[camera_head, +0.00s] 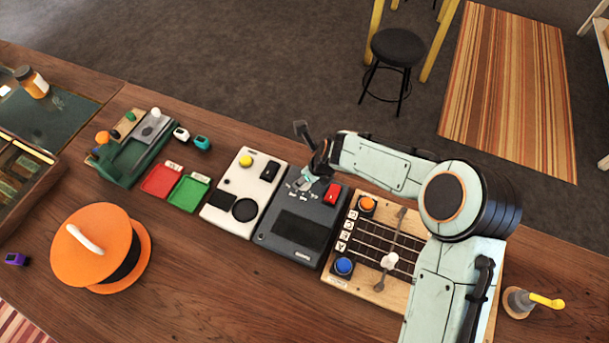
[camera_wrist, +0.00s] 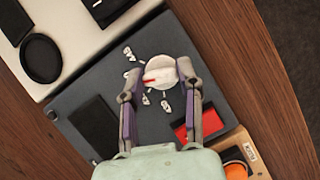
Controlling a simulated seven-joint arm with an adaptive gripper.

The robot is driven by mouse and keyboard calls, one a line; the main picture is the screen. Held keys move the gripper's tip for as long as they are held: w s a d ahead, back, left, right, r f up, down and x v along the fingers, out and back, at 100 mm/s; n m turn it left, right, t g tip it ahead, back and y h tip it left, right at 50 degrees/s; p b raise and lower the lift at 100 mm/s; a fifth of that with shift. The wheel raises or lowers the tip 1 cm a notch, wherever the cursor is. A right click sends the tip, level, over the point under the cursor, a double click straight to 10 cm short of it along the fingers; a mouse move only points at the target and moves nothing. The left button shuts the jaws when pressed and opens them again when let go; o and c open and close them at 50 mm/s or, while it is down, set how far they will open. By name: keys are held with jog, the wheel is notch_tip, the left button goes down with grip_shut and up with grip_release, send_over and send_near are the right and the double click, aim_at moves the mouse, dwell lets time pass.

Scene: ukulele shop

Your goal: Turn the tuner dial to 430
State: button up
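The tuner is a dark grey box (camera_head: 276,244) with a black panel, left of the fretboard unit. Its dial (camera_wrist: 160,72) is a round white knob with a red pointer mark, clear in the wrist view. The mark points toward the lower left of that view. Several small white labels (camera_wrist: 146,99) sit around the dial; their numbers are too small to read. My gripper (camera_wrist: 159,69) is open, with one finger on each side of the dial. The right finger is very close to the knob; I cannot tell whether it touches. In the head view my gripper (camera_head: 316,168) hides most of the dial.
A red button (camera_head: 332,194) sits on the tuner beside the dial. A white device (camera_head: 228,215) stands to the left, and a wooden fretboard unit (camera_head: 345,275) with orange and blue buttons to the right. The table front is clear below the tuner.

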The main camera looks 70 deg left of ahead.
grip_shut()
jog(key=n+g, duration=0.1)
jog(key=n, duration=0.2)
jog(key=shift+a, duration=0.1)
jog(key=n+g+h, duration=0.1)
jog(key=n, duration=0.3)
jog(key=shift+h, duration=0.4)
jog(key=n+h, duration=0.1)
jog(key=n, duration=0.4)
jog(key=shift+g+h, duration=0.4)
jog(key=shift+n+h, duration=0.7)
jog(key=shift+n, duration=1)
